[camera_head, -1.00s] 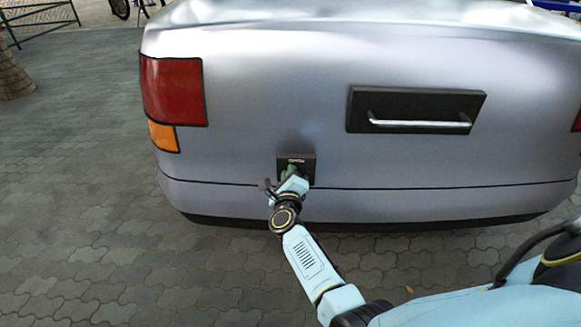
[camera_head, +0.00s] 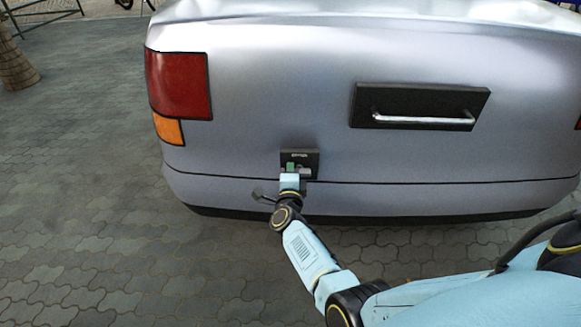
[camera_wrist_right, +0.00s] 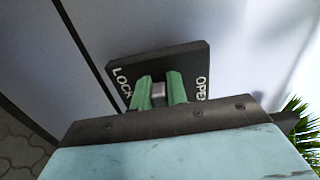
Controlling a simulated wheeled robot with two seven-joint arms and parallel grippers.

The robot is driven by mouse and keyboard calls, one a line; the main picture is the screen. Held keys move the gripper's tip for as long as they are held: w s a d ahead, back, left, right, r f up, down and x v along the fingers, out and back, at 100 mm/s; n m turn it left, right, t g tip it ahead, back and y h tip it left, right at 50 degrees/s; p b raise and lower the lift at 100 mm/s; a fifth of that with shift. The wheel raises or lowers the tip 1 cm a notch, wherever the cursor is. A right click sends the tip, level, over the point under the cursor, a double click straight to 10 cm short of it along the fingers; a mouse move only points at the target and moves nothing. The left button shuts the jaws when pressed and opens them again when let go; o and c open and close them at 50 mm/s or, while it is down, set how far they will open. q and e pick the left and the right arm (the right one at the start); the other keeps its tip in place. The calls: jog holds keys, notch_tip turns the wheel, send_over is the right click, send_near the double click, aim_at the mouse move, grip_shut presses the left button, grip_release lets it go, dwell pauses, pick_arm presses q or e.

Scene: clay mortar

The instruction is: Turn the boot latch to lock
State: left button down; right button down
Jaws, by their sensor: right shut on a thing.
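The boot latch is a black plate (camera_head: 300,154) low on the silver car's rear. In the right wrist view the plate (camera_wrist_right: 150,62) carries the word LOCK at its left and OPEN at its right. A small grey knob (camera_wrist_right: 158,91) sits on it between the two words. My right gripper (camera_head: 297,169) is at the plate, its green fingers shut on the knob, one on each side, as the right wrist view also shows (camera_wrist_right: 159,86). The fingers hide much of the knob, so I cannot tell which word it points to. My left gripper is out of view.
The silver car body (camera_head: 250,120) fills the middle. A black panel with a metal handle (camera_head: 420,119) is up and right of the latch. A red tail light (camera_head: 180,86) is at the left. The paved ground (camera_head: 80,200) at the left is clear.

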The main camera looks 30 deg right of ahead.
jog(key=shift+f, duration=0.1)
dwell(0.3)
jog(key=c, duration=1.4)
grip_release()
